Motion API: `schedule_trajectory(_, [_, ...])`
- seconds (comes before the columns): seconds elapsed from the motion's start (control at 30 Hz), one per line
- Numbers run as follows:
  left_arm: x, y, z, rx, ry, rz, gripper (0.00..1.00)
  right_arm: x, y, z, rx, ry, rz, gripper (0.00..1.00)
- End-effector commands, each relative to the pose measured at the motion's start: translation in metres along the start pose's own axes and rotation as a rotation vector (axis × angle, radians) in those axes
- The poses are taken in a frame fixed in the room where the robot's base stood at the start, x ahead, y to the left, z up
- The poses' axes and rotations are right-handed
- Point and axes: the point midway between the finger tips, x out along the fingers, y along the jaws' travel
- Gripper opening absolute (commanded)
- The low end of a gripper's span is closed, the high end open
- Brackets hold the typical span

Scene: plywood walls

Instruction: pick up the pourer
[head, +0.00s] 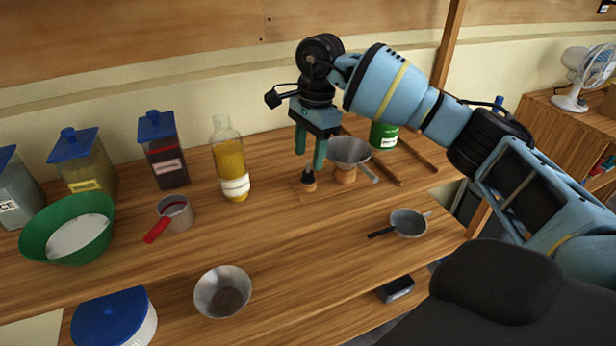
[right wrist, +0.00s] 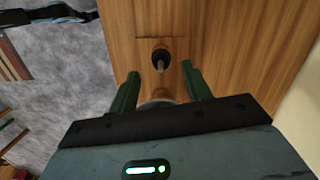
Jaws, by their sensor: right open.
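The pourer (head: 308,180) is a small dark piece with a tan lower part. It stands upright on a wooden board on the table, left of a metal funnel. In the right wrist view the pourer (right wrist: 160,58) shows as a dark round top with a thin pale spout. My right gripper (head: 310,160) points down just above it, with green fingers apart and nothing between them. In the right wrist view the pourer lies slightly beyond the fingertips (right wrist: 160,73). I cannot tell whether the fingers overlap it in height. My left gripper is not in view.
The metal funnel (head: 348,150) stands close to the right of the pourer, with a green can (head: 384,135) behind. A yellow bottle (head: 231,165) stands left. A small pan (head: 408,222), a metal bowl (head: 223,291) and a red-handled cup (head: 175,212) are nearer. The table's middle is clear.

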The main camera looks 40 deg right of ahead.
Motion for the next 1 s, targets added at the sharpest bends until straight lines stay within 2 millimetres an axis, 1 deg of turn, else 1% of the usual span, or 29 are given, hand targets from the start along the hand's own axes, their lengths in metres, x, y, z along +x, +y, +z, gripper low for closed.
schedule_trajectory(0.2, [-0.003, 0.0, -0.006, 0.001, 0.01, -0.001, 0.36, 0.03, 0.0, -0.003, 0.0, 0.001, 0.002, 0.48])
schedule_trajectory(0.3, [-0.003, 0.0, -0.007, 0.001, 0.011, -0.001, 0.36, 0.041, 0.0, -0.002, -0.001, 0.001, 0.001, 0.48])
schedule_trajectory(0.43, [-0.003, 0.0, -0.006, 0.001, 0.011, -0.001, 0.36, 0.047, 0.0, -0.002, -0.001, 0.0, 0.001, 0.48])
schedule_trajectory(0.63, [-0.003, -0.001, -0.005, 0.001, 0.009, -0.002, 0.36, 0.047, 0.0, -0.002, -0.001, 0.0, 0.0, 0.48])
schedule_trajectory(0.9, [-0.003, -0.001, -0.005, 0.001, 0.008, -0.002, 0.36, 0.047, 0.0, -0.002, 0.0, 0.0, 0.0, 0.13])
schedule_trajectory(1.0, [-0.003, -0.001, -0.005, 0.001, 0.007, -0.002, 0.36, 0.047, 0.0, -0.002, 0.0, 0.0, 0.0, 0.02])
